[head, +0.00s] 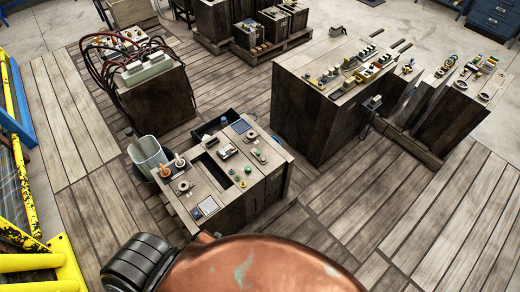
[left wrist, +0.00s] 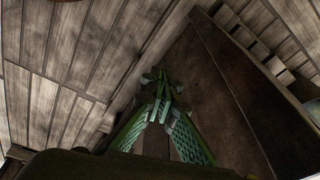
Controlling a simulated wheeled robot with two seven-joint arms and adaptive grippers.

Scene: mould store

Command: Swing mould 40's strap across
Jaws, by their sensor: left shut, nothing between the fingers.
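Several dark-sided wooden mould blocks stand on the plank floor in the head view. The nearest block (head: 262,178) has a pale top with small fittings, knobs and a dark rectangular opening. A larger block (head: 311,113) stands behind it to the right, with a row of hardware on top. I cannot read a number 40 on any block or make out a strap. My left gripper (left wrist: 160,86) is shut and empty in the left wrist view, beside a dark brown flat face (left wrist: 245,85). It is hidden in the head view. My right gripper is not in view.
A grey bucket (head: 148,153) stands left of the nearest block. A block with dark hoses (head: 152,99) is at the back left. Yellow railings (head: 45,262) edge the left side. Plank floor (head: 400,222) is clear at the right front.

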